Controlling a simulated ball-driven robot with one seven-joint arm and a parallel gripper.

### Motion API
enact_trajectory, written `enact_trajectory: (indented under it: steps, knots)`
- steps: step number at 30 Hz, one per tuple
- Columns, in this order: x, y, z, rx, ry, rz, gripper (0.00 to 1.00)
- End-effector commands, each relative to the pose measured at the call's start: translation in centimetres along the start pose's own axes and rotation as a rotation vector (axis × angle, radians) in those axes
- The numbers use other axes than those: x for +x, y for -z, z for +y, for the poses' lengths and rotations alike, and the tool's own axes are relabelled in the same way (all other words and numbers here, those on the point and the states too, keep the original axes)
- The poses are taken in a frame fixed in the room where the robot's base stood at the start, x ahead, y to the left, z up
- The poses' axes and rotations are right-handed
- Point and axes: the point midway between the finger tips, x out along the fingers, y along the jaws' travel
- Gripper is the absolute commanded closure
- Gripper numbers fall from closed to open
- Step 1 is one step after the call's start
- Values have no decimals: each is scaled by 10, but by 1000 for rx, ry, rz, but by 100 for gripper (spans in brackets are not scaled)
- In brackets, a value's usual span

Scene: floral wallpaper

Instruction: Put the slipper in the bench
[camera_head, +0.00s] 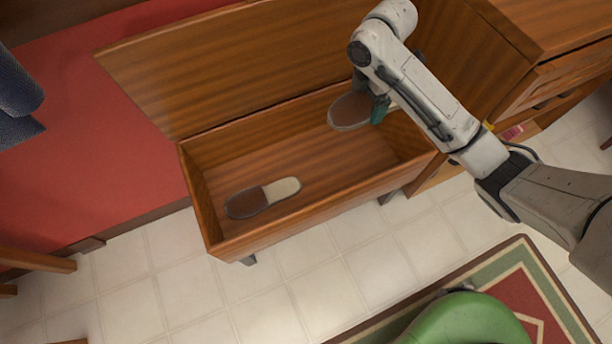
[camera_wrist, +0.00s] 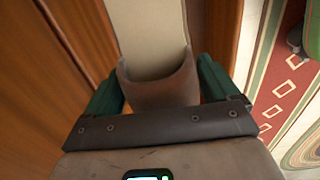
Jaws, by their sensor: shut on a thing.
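The wooden bench (camera_head: 232,243) has its lid raised against the wall and its inside open to view. One slipper (camera_head: 262,197), brown with a cream insole, lies on the bench floor toward the left. My gripper (camera_head: 378,108) is shut on a second brown slipper (camera_head: 349,111), which is over the right part of the open bench. In the wrist view the green fingers of my gripper (camera_wrist: 160,85) are on both sides of the held slipper (camera_wrist: 158,88). Its cream insole points away from the gripper. I cannot tell how high the slipper is above the bench floor.
A wooden cabinet (camera_head: 560,80) with drawers stands right of the bench. The raised lid (camera_head: 230,60) is behind the opening. A patterned rug (camera_head: 545,290) and a green rounded object (camera_head: 465,322) are at the lower right. The tiled floor (camera_head: 200,295) in front is clear.

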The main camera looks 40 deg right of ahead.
Motion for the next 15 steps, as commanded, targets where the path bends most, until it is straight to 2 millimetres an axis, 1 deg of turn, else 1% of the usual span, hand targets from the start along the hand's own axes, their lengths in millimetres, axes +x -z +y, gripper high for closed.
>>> enact_trajectory:
  steps: [3, 5, 8, 9, 15]
  knots:
    - [7, -5, -1, -23, 0, -1, 46]
    - [15, -6, -1, -26, 1, -1, 46]
    - [37, -6, -2, -26, 2, -1, 46]
    - [48, -6, -2, -26, 3, -2, 46]
    - [98, -6, -2, -26, 3, -2, 46]
